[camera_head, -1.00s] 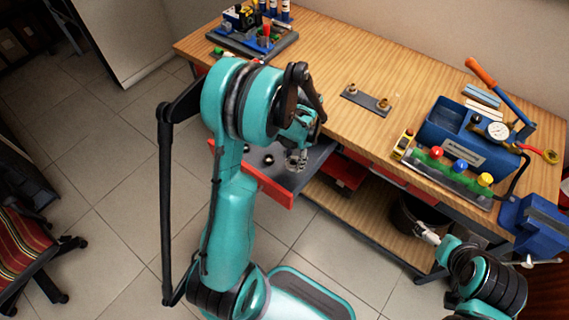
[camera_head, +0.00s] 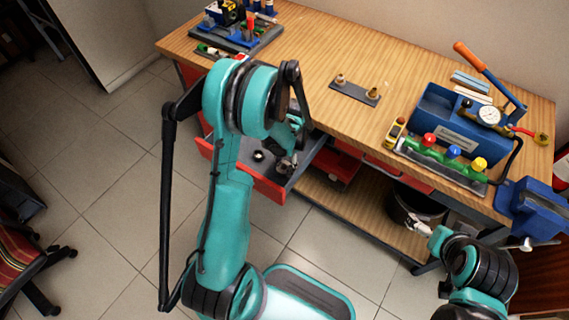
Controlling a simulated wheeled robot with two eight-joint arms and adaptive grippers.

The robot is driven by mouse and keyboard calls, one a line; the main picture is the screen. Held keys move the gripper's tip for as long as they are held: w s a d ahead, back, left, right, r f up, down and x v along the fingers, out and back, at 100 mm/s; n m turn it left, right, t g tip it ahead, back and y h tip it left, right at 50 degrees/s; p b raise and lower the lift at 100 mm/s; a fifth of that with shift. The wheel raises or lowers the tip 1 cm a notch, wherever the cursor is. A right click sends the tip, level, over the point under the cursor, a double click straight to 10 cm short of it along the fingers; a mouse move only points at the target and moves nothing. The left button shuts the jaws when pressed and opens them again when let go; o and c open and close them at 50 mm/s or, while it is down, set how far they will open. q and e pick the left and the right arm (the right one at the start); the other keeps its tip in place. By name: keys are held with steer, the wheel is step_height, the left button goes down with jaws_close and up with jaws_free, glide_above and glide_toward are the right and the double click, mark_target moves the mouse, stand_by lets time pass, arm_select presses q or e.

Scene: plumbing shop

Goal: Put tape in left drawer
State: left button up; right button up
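The left drawer (camera_head: 268,188), with a red front, is pulled out below the left part of the bench. Its dark tray holds a small black round item (camera_head: 258,155), which looks like a roll of tape, though it is too small to be sure. My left gripper (camera_head: 286,168) is over or inside the right part of the drawer, to the right of this item. Its fingers are small and dark, so I cannot tell whether they hold anything. My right gripper (camera_head: 413,220) is low at the right, in front of a dark bucket.
The wooden bench (camera_head: 320,55) carries a tool tray (camera_head: 245,42) at the back left, a plate with two brass fittings (camera_head: 356,90), a blue test pump (camera_head: 445,120) and a blue vise (camera_head: 540,210). The dark bucket (camera_head: 402,205) stands on the lower shelf.

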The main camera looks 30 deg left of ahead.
arm_select(q)
steer(key=shift+r, duration=0.1)
steer(key=shift+r+p, duration=0.3)
step_height(320, 180, up, 11)
steer(key=w+p, duration=0.2)
steer(key=p, duration=0.2)
steer(key=s+d+r+n+t, duration=0.5)
steer(key=s+d+r+t, duration=0.3)
steer(key=s+r, duration=0.5)
step_height(320, 180, up, 2)
steer(key=shift+s+d+r+t+h, duration=0.15)
steer(key=shift+d+t+h, duration=0.25)
steer(key=shift+d, duration=0.55)
